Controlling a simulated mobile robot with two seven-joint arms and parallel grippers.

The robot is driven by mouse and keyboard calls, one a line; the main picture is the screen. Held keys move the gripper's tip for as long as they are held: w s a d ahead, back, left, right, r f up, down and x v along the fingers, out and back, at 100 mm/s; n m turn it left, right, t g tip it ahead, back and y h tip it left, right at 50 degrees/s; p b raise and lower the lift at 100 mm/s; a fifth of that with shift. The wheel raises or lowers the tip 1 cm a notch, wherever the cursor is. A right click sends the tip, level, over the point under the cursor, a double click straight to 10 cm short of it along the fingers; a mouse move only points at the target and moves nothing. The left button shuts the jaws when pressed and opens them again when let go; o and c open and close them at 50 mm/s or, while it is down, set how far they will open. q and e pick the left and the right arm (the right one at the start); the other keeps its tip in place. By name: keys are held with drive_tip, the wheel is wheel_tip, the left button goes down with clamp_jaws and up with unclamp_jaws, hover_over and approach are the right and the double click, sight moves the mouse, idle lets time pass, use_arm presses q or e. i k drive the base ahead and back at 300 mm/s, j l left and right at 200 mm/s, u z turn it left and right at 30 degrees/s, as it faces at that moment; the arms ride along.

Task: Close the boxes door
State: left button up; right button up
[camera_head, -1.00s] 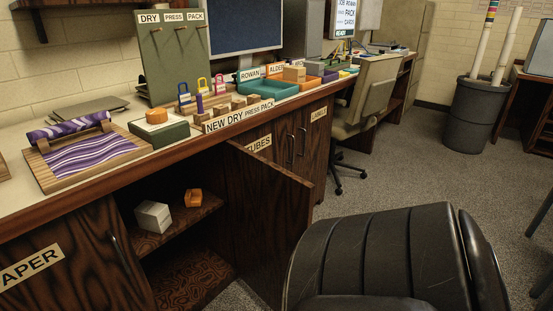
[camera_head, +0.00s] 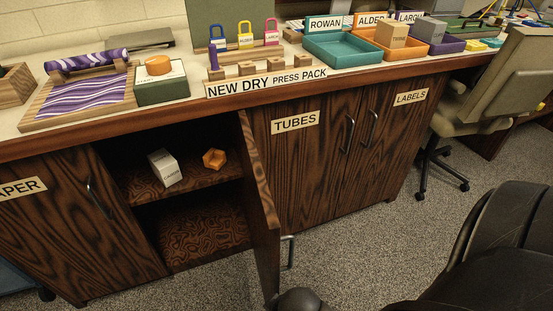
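The dark wood cabinet door (camera_head: 259,205) stands open, swung outward from the right side of an open compartment. I see it nearly edge-on, and a metal handle (camera_head: 291,252) shows on its right side near the bottom. Inside, a grey-white box (camera_head: 165,169) and a small orange hexagonal box (camera_head: 214,159) rest on the shelf (camera_head: 190,188). The lower space under the shelf looks empty. Neither of my grippers shows in the view.
A black chair (camera_head: 500,240) fills the lower right, and a dark rounded shape (camera_head: 303,301) sits at the bottom near the door. The TUBES door (camera_head: 300,170) is shut. The counter above holds trays, padlocks and a purple roll. Carpet (camera_head: 350,250) is bare right of the open door.

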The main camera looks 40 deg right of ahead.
sight(265, 226)
drive_tip(key=l, duration=0.45)
drive_tip(key=k+l, duration=0.15)
drive_tip(key=l, duration=0.75)
drive_tip(key=k, duration=0.05)
